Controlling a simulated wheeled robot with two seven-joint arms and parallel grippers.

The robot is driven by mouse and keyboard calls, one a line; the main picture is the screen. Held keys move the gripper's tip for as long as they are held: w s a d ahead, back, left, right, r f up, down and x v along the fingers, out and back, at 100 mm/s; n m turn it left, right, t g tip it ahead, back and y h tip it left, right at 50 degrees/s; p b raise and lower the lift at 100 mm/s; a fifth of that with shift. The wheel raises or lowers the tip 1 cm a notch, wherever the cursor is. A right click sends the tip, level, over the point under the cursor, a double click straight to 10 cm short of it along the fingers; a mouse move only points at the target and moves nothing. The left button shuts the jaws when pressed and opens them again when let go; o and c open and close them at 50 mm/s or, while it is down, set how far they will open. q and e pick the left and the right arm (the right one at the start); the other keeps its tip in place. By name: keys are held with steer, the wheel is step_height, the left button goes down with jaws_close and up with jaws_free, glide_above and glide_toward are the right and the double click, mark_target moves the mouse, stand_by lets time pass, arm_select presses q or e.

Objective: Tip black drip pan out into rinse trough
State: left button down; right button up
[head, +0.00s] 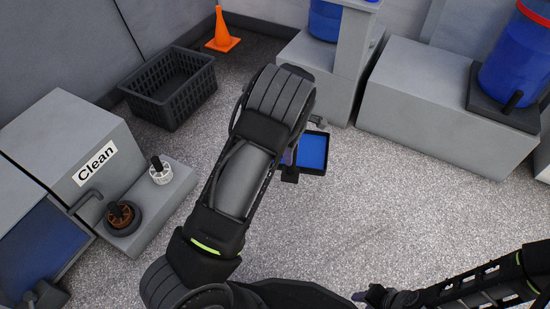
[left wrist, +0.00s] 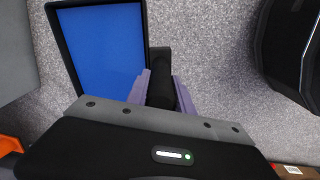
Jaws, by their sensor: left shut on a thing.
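The black drip pan (head: 325,164) is a square tray with blue liquid (head: 313,150) in it, right of my left forearm in the head view. In the left wrist view the pan (left wrist: 66,60) is at upper left and looks about level. My left gripper (head: 289,158) is mostly hidden behind my arm. In the left wrist view its lavender fingers (left wrist: 162,90) are shut on the pan's black handle (left wrist: 161,62). The rinse trough (head: 75,262), with dark blue inside, is at lower left, far from the pan. My right gripper (head: 372,296) is at the bottom edge, its jaws unclear.
A grey block labelled "Clean" (head: 95,162) stands behind the trough, with a ledge (head: 178,195) bearing a white reel (head: 160,172) and a brown reel (head: 121,214). A black crate (head: 168,95), orange cone (head: 222,38) and grey blocks (head: 435,105) stand behind. Floor (head: 380,200) is clear at centre right.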

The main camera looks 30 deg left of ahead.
arm_select(q)
steer(key=w+d+r+m, duration=0.1)
steer(key=d+r+m, duration=0.3)
steer(key=r+m, duration=0.5)
steer(key=w+d+r+m, duration=0.2)
steer(key=d+r+m, duration=0.3)
steer(key=r+m, duration=0.4)
steer(key=shift+r+m, duration=0.4)
steer(key=shift+r, duration=0.55)
steer(key=shift+a, duration=0.1)
